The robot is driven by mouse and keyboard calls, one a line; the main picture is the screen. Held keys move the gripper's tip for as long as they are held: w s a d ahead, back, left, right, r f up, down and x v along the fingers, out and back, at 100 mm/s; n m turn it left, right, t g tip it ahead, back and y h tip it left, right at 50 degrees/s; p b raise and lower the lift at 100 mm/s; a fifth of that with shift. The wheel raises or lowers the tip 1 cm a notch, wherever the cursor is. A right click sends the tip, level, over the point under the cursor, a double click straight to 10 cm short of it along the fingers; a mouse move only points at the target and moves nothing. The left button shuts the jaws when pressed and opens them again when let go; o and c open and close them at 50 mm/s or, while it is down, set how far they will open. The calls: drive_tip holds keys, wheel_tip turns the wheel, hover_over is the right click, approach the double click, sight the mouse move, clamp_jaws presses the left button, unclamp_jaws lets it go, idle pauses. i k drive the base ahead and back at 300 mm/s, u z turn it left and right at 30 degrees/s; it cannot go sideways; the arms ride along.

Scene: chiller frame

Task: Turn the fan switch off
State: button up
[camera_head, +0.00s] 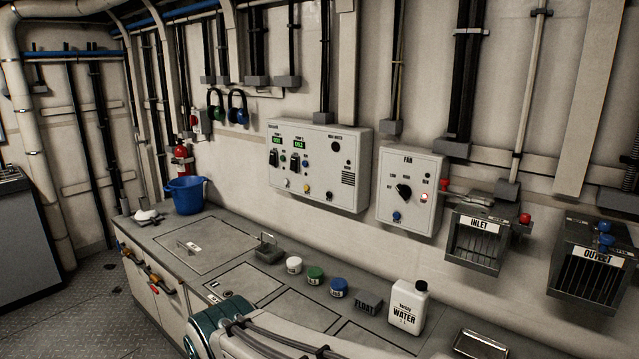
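The fan switch is a black rotary knob (403,191) on the white wall box marked FAN (412,165), right of centre. Small labels sit around the knob; I cannot make out clearly which one it points at. A red lamp (424,198) glows to the right of the knob. A blue button (397,217) sits below it. My gripper is not in view. Part of my arm, with a teal joint, shows at the bottom edge, below and in front of the fan box and apart from it.
A larger control panel (318,168) is left of the fan box. The INLET unit (478,238) and OUTLET unit (592,268) jut out at right. Jars and a WATER bottle (407,308) stand on the counter (225,226) below. Space directly before the fan box looks clear.

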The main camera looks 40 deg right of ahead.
sight(405, 192)
drive_tip(key=i, duration=0.8)
drive_tip(key=z, duration=3.15)
